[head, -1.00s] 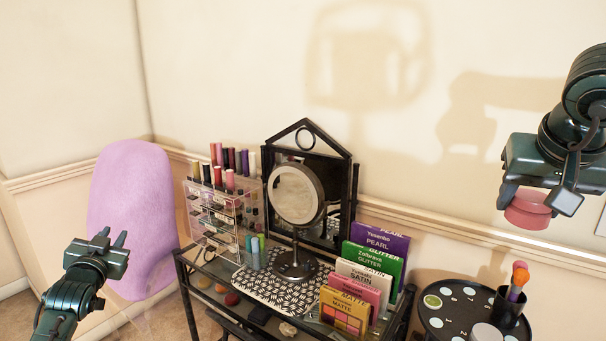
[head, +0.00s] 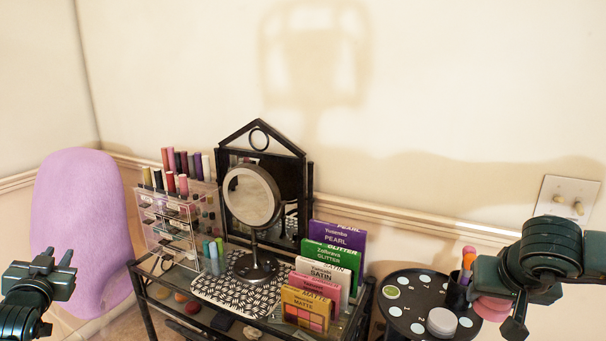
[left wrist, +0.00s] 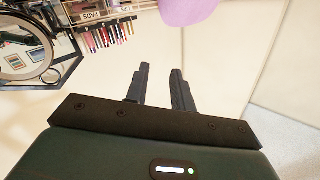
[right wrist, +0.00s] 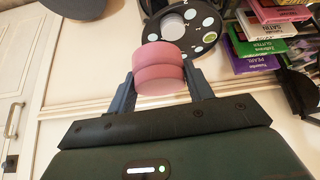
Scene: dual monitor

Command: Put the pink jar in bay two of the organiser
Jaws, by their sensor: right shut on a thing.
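The pink jar (right wrist: 160,62) is squeezed between the two fingers of my right gripper (right wrist: 165,80) in the right wrist view. In the head view the jar (head: 491,309) shows below the right gripper (head: 497,297), at the right edge of the round black organiser (head: 405,327). The organiser has pale round spots with numbers; I cannot tell which bay is two. A white jar (head: 441,321) and a green-topped jar (head: 391,292) sit on it. My left gripper (head: 57,257) is open and empty at the far left, also in the left wrist view (left wrist: 160,75).
A vanity with a round mirror (head: 251,196), upright palettes (head: 333,258) and a clear drawer box (head: 172,222) stands to the left. A pink chair (head: 80,225) is behind my left gripper.

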